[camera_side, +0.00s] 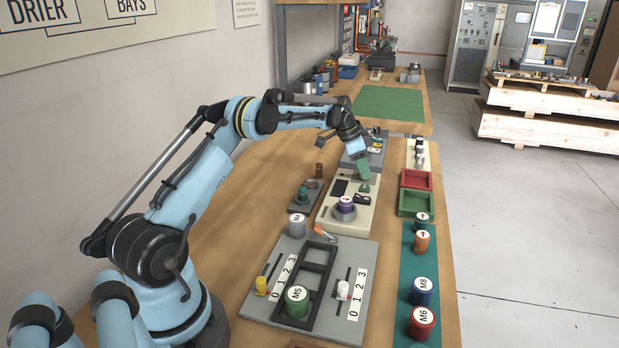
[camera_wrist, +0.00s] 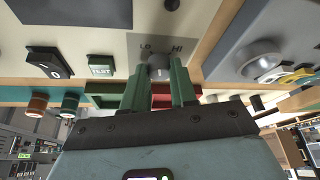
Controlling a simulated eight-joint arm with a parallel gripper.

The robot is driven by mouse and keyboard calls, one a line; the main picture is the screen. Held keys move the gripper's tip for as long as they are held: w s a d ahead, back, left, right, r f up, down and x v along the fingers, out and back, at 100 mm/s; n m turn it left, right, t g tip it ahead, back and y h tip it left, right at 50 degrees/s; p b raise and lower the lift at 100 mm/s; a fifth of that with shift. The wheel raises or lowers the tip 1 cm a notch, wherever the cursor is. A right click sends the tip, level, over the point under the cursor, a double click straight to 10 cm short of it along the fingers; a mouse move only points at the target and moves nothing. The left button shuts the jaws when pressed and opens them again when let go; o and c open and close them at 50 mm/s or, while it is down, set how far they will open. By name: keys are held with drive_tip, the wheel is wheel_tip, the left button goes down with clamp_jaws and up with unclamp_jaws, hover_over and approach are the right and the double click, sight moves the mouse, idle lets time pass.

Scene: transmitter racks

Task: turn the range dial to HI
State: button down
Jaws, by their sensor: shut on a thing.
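The range dial (camera_wrist: 159,66) is a small grey knob on the cream panel (camera_wrist: 95,45) in the wrist view. The printed labels LO (camera_wrist: 146,47) and HI (camera_wrist: 177,48) stand beside it, LO to the left and HI to the right. My gripper (camera_wrist: 159,74) has its green fingers on both sides of the dial, shut on it. Which label the dial points to I cannot tell clearly. In the side view my gripper (camera_side: 363,170) is down at the far end of the cream panel (camera_side: 343,222), and the fingers hide the dial.
A green TEST button (camera_wrist: 101,66) and a dark rocker switch (camera_wrist: 55,62) share the panel. A grey box (camera_side: 375,152) with knobs stands just behind it. Red (camera_side: 416,174) and green (camera_side: 417,216) trays lie to the right.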

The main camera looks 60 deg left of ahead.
drive_tip(key=m+h, duration=0.1)
drive_tip(key=m, duration=0.3)
drive_tip(key=shift+w+g, duration=0.1)
drive_tip(key=shift+g, duration=0.3)
drive_tip(key=shift+m+h, duration=0.3)
drive_tip(key=shift+m, duration=0.3)
drive_tip(key=c, duration=0.9)
unclamp_jaws()
drive_tip(key=shift+a, duration=0.1)
drive_tip(key=shift+a+r, duration=0.1)
drive_tip(key=shift+r, duration=0.4)
drive_tip(key=s+a, duration=0.2)
drive_tip(key=a, duration=0.1)
drive_tip(key=s+a, duration=0.6)
drive_tip(key=shift+a+r, duration=0.1)
drive_tip(key=shift+a, duration=0.15)
